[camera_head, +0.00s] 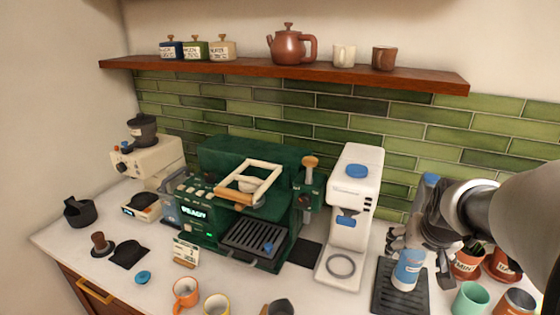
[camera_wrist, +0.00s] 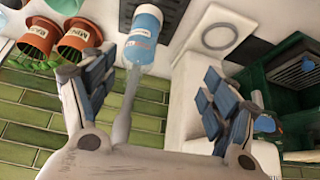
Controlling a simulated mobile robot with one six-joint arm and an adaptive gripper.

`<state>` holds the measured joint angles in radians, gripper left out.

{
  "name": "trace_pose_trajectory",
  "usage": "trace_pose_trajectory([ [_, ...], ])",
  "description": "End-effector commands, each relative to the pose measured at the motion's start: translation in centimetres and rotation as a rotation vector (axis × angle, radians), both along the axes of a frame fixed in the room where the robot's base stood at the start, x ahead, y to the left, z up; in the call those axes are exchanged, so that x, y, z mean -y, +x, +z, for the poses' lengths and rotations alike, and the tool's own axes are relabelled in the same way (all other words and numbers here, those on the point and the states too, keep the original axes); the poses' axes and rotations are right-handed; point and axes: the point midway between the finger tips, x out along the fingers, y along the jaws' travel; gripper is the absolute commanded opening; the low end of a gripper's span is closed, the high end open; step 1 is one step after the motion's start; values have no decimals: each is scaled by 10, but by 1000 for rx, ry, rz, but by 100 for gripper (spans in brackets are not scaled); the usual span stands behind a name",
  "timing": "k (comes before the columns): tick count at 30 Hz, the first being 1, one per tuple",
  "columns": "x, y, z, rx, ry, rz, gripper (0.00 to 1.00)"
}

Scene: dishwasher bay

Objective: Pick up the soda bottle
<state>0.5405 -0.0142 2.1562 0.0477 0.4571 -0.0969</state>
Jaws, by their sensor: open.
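The soda bottle (camera_head: 408,268) has a blue label and a white band, and stands at the right of the counter on a dark ribbed mat (camera_head: 384,295). My gripper (camera_head: 415,242) is over its upper part and hides the top in the head view. In the wrist view the bottle (camera_wrist: 143,38) appears upside down, with its pale narrow neck reaching down between my fingers. My gripper (camera_wrist: 157,75) is open there, and the neck is nearer the left finger. I see no finger closed on it.
Terracotta pots (camera_wrist: 80,40) stand close beside the bottle. A mint cup (camera_head: 471,299) is to its right. A white coffee machine (camera_head: 353,205) stands to its left, with a green espresso machine (camera_head: 225,205) beyond. The tiled wall (camera_head: 400,125) is close behind.

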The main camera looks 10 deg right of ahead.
Motion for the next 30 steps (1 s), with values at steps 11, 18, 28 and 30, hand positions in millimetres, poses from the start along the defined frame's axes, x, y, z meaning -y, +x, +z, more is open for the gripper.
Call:
trace_pose_trajectory([
  [11,41,23,-41,26,-3,-68,79],
  [18,55,47,-85,26,-4,-67,79],
  [28,65,63,-111,29,-5,-67,79],
  [30,67,66,-117,28,-4,-67,79],
])
